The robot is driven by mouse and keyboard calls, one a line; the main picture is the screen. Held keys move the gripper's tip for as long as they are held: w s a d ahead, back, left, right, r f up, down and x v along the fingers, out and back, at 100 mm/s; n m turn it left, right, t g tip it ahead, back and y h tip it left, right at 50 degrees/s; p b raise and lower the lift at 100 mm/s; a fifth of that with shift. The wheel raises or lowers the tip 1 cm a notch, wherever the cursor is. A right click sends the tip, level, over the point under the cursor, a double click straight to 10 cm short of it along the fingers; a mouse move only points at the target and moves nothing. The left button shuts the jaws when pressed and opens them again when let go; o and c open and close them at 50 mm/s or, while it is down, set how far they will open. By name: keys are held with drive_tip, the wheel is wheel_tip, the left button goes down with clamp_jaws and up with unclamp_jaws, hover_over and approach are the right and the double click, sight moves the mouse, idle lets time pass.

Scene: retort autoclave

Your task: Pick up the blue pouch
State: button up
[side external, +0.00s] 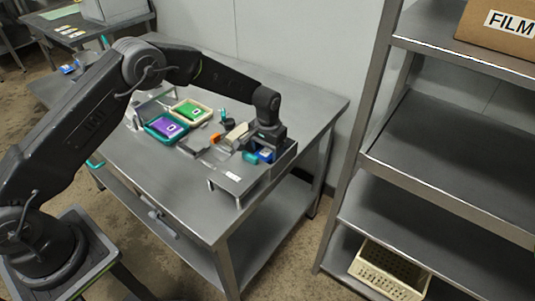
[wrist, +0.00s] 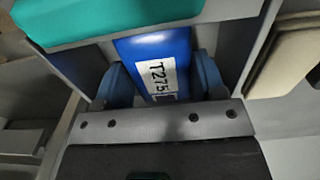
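The blue pouch, with a white label reading T275, shows in the wrist view (wrist: 150,55), lying between my gripper's two fingers. In the side view a small part of the blue pouch (side external: 265,155) shows just below my gripper (side external: 268,147). In the wrist view my gripper (wrist: 163,85) has one finger on each side of the pouch, close to its edges. I cannot tell whether the fingers press on it. The pouch's lower end is hidden by my gripper's body.
A teal item (wrist: 110,18) lies right beside the pouch. To the left stand a teal tray with a purple pouch (side external: 166,127) and a cream tray with a green pouch (side external: 191,112). A shelf rack (side external: 440,140) stands right.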

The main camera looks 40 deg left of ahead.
drive_tip(key=c, duration=0.3)
drive_tip(key=shift+r, duration=0.15)
drive_tip(key=shift+c, duration=0.2)
